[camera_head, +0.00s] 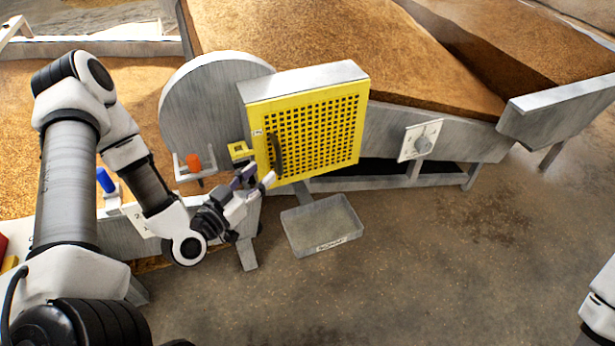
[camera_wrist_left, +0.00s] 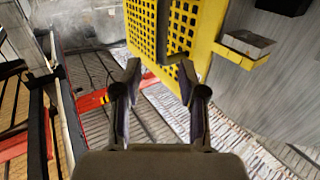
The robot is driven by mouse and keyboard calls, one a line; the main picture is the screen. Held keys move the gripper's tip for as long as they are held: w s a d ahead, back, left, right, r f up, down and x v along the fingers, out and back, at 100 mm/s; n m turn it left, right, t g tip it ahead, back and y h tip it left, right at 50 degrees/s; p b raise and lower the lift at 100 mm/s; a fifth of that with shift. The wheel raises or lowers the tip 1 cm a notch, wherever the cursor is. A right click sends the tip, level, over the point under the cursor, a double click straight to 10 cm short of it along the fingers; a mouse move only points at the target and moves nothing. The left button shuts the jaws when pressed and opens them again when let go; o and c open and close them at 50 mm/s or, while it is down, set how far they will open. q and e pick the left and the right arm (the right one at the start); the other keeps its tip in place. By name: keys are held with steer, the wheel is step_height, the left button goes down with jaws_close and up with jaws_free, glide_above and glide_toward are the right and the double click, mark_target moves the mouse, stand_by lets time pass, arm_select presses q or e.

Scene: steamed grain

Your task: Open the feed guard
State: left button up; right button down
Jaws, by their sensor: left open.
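The feed guard (camera_head: 315,130) is a yellow perforated panel on the front of the grey machine, and it looks closed. Its dark curved handle (camera_head: 277,155) is on the left side of the panel. My left gripper (camera_head: 257,177) is open and empty, just below and left of the handle. In the left wrist view the guard (camera_wrist_left: 142,28) fills the top middle. The handle (camera_wrist_left: 163,30) shows ahead, between the lines of the two open fingers (camera_wrist_left: 160,70); I cannot tell whether they touch it. My right gripper is out of view.
A yellow bracket (camera_head: 240,151) sits left of the guard, with an orange piece (camera_head: 194,163) and a blue piece (camera_head: 105,180) farther left. The floor at right is clear.

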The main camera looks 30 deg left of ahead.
mark_target(277, 158)
arm_select(q)
steer(key=w, duration=0.5)
steer(key=w+b, duration=0.1)
steer(key=w, duration=0.1)
steer(key=shift+w+d, duration=0.3)
steer(key=shift+w, duration=0.1)
jaws_close()
